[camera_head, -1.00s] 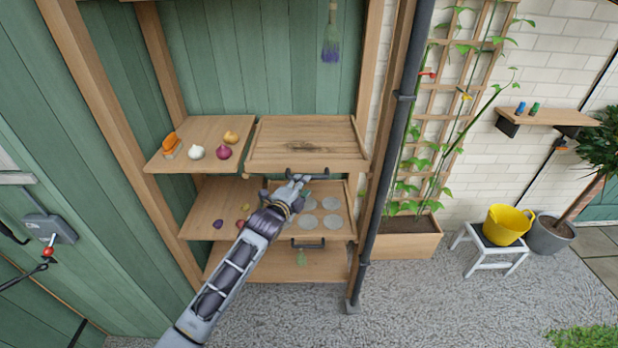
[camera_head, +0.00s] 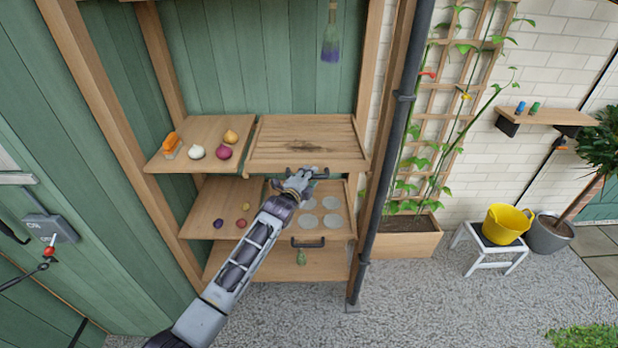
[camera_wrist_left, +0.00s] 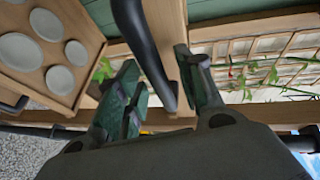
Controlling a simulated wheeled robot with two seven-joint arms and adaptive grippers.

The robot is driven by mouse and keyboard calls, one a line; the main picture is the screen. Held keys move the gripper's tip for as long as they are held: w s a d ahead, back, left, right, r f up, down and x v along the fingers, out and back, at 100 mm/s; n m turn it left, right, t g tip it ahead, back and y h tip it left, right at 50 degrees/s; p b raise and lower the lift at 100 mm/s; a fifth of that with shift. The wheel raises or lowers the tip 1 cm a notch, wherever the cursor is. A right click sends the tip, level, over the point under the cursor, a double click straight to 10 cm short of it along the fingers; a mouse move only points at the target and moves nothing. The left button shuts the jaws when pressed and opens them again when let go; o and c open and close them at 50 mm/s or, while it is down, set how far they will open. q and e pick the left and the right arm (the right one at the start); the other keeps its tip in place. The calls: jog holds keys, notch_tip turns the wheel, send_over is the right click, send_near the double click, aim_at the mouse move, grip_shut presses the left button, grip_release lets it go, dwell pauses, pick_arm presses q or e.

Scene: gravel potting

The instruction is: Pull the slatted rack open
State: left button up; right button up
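The slatted rack (camera_head: 305,140) is a wooden tray with slats on the right of the upper shelf. A dark bar handle (camera_head: 323,174) is on its front. My left gripper (camera_head: 299,182) is at this handle, partly covering it. In the left wrist view the two fingers of my left gripper (camera_wrist_left: 158,70) stand apart. The dark handle (camera_wrist_left: 143,50) runs between them, with visible gaps on both sides. My right gripper is not in view.
Below the rack is a tray (camera_head: 342,225) with several pale discs and its own dark handle (camera_head: 308,244). An onion (camera_head: 224,153) and other vegetables lie on the shelf to the left. A black drainpipe (camera_head: 386,180) stands close on the right. Gravel ground in front is clear.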

pick_arm(q)
jog(key=shift+w, duration=0.15)
grip_shut()
dwell(0.4)
